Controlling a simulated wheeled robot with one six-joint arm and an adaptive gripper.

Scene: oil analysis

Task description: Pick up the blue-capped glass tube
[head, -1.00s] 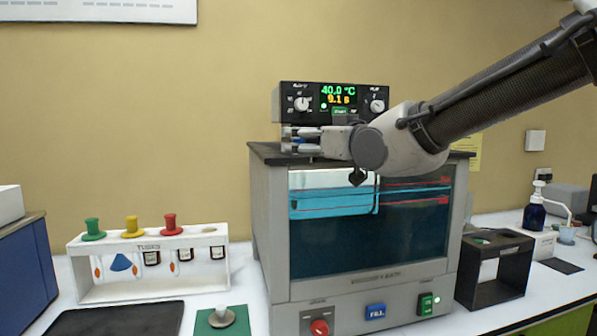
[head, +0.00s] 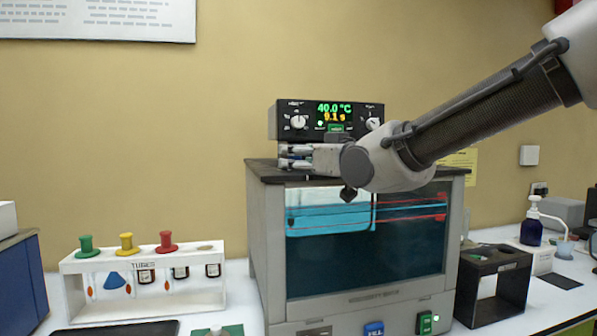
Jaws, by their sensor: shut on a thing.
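My gripper (head: 290,156) is at the top left of the glass-fronted bath, just above its dark lid (head: 264,172) and below the control unit. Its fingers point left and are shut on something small. A hint of blue shows between the fingertips, consistent with the blue cap (head: 298,153). The glass tube itself cannot be made out; any part below the cap is hidden by the bath's lid and rim. The bath (head: 365,262) holds blue liquid behind its window.
A control unit (head: 328,119) reads 40.0 °C behind my gripper. A white rack (head: 190,300) with green, yellow and red stoppers stands at left. A black open stand (head: 505,262) is right of the bath. A blue pump bottle (head: 531,228) stands farther right.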

